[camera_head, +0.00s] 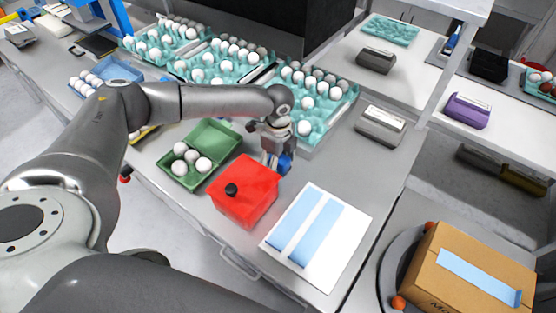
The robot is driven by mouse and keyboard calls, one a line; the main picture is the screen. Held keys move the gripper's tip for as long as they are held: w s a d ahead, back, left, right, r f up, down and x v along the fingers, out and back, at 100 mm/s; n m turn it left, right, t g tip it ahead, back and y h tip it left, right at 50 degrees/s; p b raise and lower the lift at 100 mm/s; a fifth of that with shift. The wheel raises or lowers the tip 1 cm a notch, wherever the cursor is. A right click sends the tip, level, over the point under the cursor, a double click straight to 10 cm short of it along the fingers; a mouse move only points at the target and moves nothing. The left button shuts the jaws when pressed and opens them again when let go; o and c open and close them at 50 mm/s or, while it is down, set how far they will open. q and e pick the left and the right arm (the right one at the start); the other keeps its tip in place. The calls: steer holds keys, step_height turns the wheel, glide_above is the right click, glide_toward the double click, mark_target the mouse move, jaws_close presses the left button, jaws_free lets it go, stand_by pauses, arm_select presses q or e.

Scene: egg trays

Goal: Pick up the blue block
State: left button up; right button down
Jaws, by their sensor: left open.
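A small blue object (285,163), which looks like the blue block, shows behind the red box, right at my left gripper's fingers. My left gripper (275,161) points down over the table and is open. Its fingers are beside or around the blue object; I cannot tell which, since the fingers and the red box hide part of it. My right gripper is not in view.
A red box (246,191) with a black knob stands close in front of the gripper. A green carton (216,139) with several white eggs is left of it. A turquoise egg tray (338,108) is behind. A white board (345,240) with light blue strips lies to the right.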

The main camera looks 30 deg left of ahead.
arm_select(q)
steer(key=c, duration=1.1)
